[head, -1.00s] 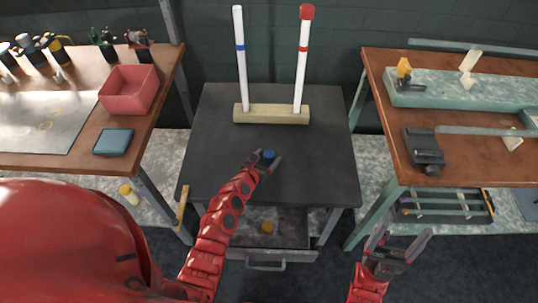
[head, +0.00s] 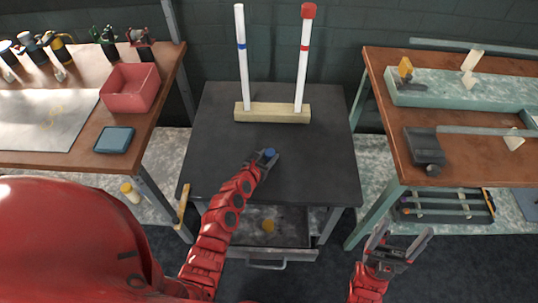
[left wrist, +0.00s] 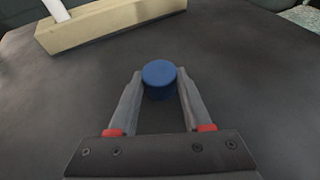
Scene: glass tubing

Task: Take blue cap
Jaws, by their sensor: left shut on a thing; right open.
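The blue cap (head: 269,153) is at the middle of the dark table (head: 320,180). In the left wrist view the blue cap (left wrist: 159,78) sits between the fingertips of my left gripper (left wrist: 159,92), which is shut on it. In the head view my left gripper (head: 265,158) reaches in from the front left, low over the table. I cannot tell whether the cap touches the tabletop. My right gripper (head: 398,243) is open and empty, in front of the table at the lower right.
A wooden block (head: 272,113) at the back of the table holds a blue-banded white tube (head: 242,60) and a red-capped white tube (head: 303,65). An open drawer (head: 285,232) is below the tabletop. Workbenches stand left (head: 125,165) and right (head: 405,165). The table's right side is clear.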

